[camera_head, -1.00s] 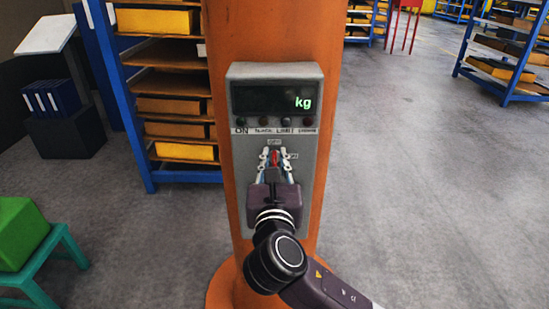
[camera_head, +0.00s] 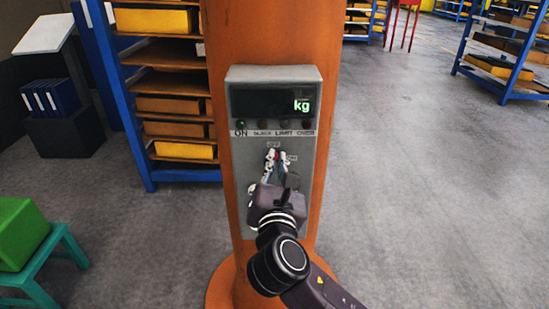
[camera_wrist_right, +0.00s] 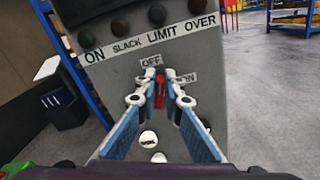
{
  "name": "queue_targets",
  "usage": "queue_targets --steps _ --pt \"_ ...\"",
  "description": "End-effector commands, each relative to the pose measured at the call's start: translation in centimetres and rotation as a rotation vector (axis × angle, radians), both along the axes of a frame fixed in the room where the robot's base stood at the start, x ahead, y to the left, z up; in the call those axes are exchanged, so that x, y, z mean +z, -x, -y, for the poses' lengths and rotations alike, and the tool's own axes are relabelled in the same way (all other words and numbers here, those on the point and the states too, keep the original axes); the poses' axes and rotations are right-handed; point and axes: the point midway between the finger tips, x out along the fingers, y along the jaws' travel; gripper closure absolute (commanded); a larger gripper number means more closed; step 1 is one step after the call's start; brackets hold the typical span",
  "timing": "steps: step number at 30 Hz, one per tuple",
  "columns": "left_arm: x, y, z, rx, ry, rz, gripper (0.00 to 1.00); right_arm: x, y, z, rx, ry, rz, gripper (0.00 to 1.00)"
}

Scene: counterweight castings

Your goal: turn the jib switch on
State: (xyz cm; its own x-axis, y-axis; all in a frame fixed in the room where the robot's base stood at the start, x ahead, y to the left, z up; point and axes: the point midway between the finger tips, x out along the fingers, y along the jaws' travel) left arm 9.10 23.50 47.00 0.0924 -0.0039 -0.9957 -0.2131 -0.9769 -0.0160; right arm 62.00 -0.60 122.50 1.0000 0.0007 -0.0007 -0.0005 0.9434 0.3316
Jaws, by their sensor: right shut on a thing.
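The jib switch is a small red lever (camera_wrist_right: 159,94) on the grey control box (camera_head: 309,170), which is fixed to the orange column. An OFF label (camera_wrist_right: 151,61) sits above the lever and an ON label (camera_wrist_right: 184,79) to its upper right. My right gripper (camera_head: 272,156) is shut on the red lever, with the lever between its fingertips in the right wrist view (camera_wrist_right: 159,86). The fingers hide part of the lever, so its exact position is hard to tell. The ON lamp (camera_head: 240,124) looks green. My left gripper is not in view.
The display (camera_head: 275,102) shows "kg". A blue-framed shelf (camera_head: 148,170) with yellow bins stands close left of the column. A green stool (camera_head: 60,235) with a green box (camera_head: 20,232) is at the lower left. The floor to the right is clear.

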Motion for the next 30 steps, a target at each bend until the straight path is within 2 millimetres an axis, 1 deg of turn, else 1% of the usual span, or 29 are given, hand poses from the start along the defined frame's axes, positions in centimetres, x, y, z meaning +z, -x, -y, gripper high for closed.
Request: queue_targets --steps 3,13,30 --pt "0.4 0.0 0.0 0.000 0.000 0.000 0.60 0.0 0.0 0.2 0.000 -0.114 -0.002 1.00" --pt "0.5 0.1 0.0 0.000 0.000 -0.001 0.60 -0.5 0.0 0.7 -0.002 -0.430 -0.003 1.00" --pt "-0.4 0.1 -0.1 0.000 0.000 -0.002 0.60 -1.4 0.0 1.2 -0.003 -0.956 -0.002 1.00"
